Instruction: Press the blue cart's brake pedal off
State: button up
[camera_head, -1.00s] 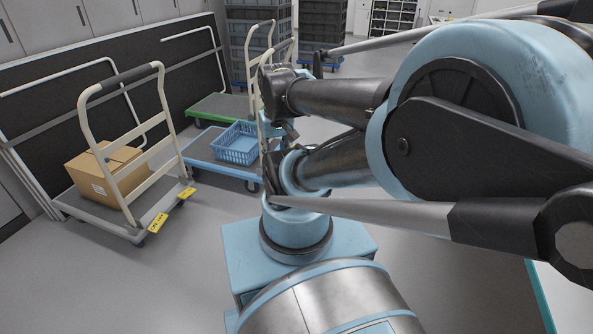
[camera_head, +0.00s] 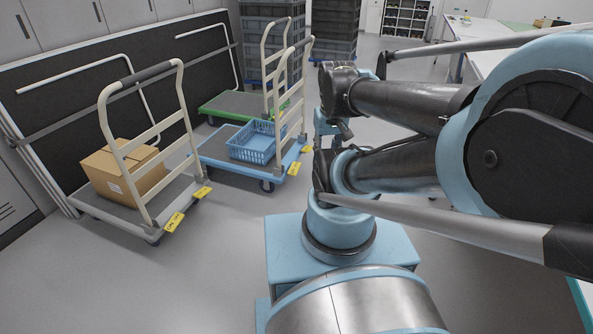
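The blue cart (camera_head: 215,149) stands left of centre, with a grey deck, a blue edge and a cream push handle (camera_head: 282,85) at its right end. A blue basket (camera_head: 254,143) sits on its deck. Two yellow tags (camera_head: 294,168) show low at the handle end. I cannot identify my gripper in this view.
A grey cart (camera_head: 132,222) with a cardboard box (camera_head: 124,171) stands nearer, at left. A green cart (camera_head: 237,104) is behind the blue one. Stacked grey crates (camera_head: 334,32) and shelves (camera_head: 407,20) are at the back. Grey floor (camera_head: 215,262) is clear in front of the carts.

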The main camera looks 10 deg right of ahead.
aim_at(295, 166)
jog(key=i, duration=1)
jog(key=u, duration=0.05)
jog(key=k, duration=1.7)
jog(key=z, duration=0.65)
jog(key=i, duration=1.15)
